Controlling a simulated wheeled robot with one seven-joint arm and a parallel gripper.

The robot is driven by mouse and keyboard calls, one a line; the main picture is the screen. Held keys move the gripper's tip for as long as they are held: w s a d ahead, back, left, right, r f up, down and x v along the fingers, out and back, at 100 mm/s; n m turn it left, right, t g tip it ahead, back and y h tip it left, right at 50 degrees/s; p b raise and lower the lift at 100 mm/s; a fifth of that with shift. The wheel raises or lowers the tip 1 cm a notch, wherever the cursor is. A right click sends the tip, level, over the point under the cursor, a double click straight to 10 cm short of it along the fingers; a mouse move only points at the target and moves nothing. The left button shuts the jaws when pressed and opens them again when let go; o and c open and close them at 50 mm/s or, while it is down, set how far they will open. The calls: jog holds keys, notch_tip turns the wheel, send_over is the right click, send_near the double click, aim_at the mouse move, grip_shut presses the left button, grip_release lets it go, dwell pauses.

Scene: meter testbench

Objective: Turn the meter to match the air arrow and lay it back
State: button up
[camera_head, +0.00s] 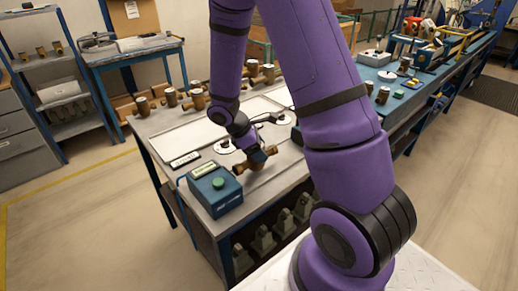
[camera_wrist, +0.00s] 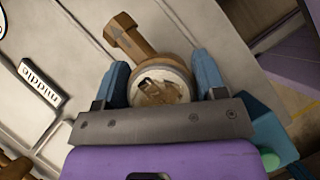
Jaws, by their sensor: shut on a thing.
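A brass meter (camera_head: 264,165) with a pale round top is between the fingers of my gripper (camera_head: 256,153), low over the front part of the bench. In the wrist view the two blue fingers of my gripper (camera_wrist: 162,82) are shut on the round body of the meter (camera_wrist: 150,48) from both sides. One hexagonal pipe end points up and left there; the other end is hidden by the gripper. The dial face looks brownish and I cannot read it. I cannot tell whether the meter touches the bench.
A blue box with a green button (camera_head: 217,183) stands at the bench's front left corner, close to my gripper. A "middle" label (camera_wrist: 41,84) lies on the bench (camera_head: 172,136). Several other brass meters (camera_head: 198,97) stand along the back. A white disc (camera_head: 225,147) lies behind the held meter.

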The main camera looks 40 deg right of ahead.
jog(key=shift+f, duration=0.75)
jog(key=o, duration=1.6)
jog(key=shift+r, duration=3.5)
jog(key=shift+r, duration=0.1)
